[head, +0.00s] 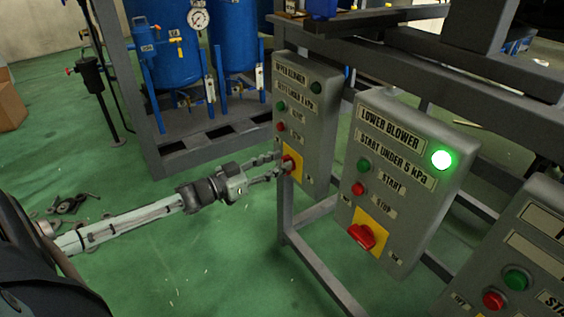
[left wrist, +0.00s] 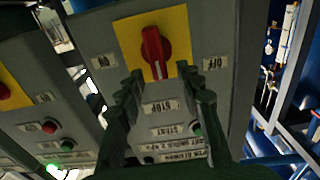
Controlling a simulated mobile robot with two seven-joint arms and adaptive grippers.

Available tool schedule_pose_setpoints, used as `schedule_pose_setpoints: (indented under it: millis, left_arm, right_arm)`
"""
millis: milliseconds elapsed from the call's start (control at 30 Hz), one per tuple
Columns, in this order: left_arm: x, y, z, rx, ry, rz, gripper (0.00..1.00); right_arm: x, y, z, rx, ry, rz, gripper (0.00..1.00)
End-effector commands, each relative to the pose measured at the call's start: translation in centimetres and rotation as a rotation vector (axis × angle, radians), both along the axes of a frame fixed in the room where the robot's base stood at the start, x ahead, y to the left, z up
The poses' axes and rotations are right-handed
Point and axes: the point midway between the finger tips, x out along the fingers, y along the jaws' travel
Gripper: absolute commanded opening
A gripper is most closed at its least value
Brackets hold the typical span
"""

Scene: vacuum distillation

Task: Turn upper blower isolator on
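The upper blower box (head: 308,125) is a grey panel with a dark lamp (head: 316,88) at its top right. Its isolator is a red knob on a yellow plate, partly hidden by my gripper in the head view. In the left wrist view the panel is upside down; the red knob (left wrist: 154,47) stands roughly vertical on the yellow plate (left wrist: 128,38), between the ON label (left wrist: 103,61) and the OFF label (left wrist: 215,62). My left gripper (head: 280,167) is open, fingers pointing at the knob. Its fingertips (left wrist: 158,78) lie either side of the knob's lower end; contact is unclear. My right gripper is not in view.
The lower blower box (head: 405,180), with a lit green lamp (head: 441,160) and a red knob (head: 361,236), stands close to the right. Another box (head: 515,255) is farther right. A grey frame supports the boxes. Blue tanks (head: 235,40) stand behind.

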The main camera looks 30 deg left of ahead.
Motion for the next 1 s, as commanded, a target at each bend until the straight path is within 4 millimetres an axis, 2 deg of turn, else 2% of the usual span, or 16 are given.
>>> schedule_pose_setpoints:
  millis: [167,433,733,1000]
  left_arm:
    - [1.20,-0.53,0.00,-0.001,0.000,0.000,0.36]
    - [1.31,-0.57,-0.01,0.000,0.001,0.000,0.36]
    - [1.29,-0.57,-0.01,0.000,0.001,0.000,0.00]
    - [1.27,-0.60,0.00,0.007,-0.002,0.000,0.00]
  right_arm:
    - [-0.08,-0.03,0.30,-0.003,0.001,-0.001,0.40]
    - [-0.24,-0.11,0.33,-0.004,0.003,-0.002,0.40]
    - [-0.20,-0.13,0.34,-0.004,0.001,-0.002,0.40]
    - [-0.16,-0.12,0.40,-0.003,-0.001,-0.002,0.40]
